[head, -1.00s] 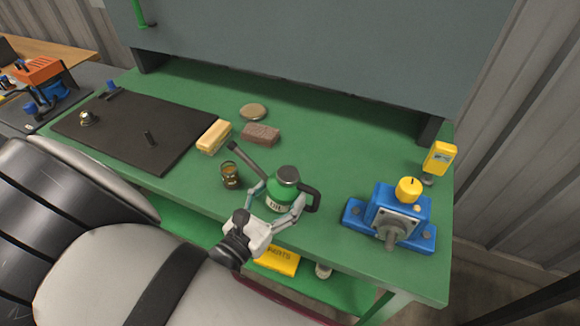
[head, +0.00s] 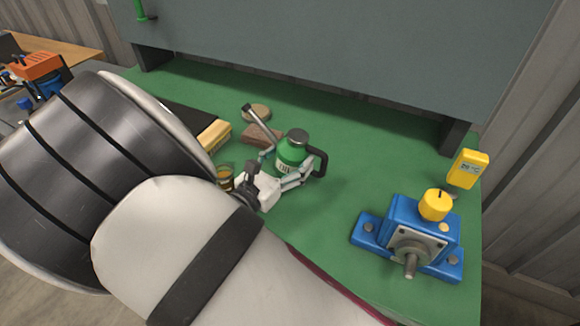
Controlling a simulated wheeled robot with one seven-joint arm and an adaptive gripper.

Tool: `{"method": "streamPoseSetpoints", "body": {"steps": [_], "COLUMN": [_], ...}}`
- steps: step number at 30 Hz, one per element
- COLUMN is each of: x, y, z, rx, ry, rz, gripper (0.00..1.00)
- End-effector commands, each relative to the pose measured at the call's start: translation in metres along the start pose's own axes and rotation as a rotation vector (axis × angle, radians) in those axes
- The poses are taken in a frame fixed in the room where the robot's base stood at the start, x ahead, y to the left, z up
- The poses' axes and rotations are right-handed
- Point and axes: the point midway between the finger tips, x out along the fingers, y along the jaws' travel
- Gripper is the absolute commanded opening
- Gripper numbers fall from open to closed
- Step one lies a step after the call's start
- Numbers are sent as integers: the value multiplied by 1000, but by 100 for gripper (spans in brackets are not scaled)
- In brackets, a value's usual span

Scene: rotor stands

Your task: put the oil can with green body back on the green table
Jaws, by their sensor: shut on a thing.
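The oil can (head: 290,155) has a green body, a dark grey cap, a black handle on its right and a long grey spout pointing up and left. It is upright over the green table (head: 350,160). My gripper (head: 285,168) is shut around the can's body from the front, with a finger on each side. The can's base is partly hidden by the gripper, so I cannot tell whether it touches the table top.
A blue machine block (head: 408,235) with a yellow knob and a yellow gauge (head: 468,168) stand at right. An amber jar (head: 225,177) is close left. Green surface right of the can is clear.

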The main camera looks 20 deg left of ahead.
Motion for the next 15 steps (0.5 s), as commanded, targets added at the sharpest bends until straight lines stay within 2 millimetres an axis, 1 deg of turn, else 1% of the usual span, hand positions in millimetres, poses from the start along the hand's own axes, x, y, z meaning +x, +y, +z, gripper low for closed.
{"method": "streamPoseSetpoints", "body": {"steps": [1,3,11,15], "x": [0,0,-2,-2], "y": [1,1,0,0], "z": [-14,-21,-21,-24], "rx": [-5,-3,-1,-2], "ry": [1,0,0,0], "rz": [5,3,2,2], "gripper": [14,14,14,14]}}
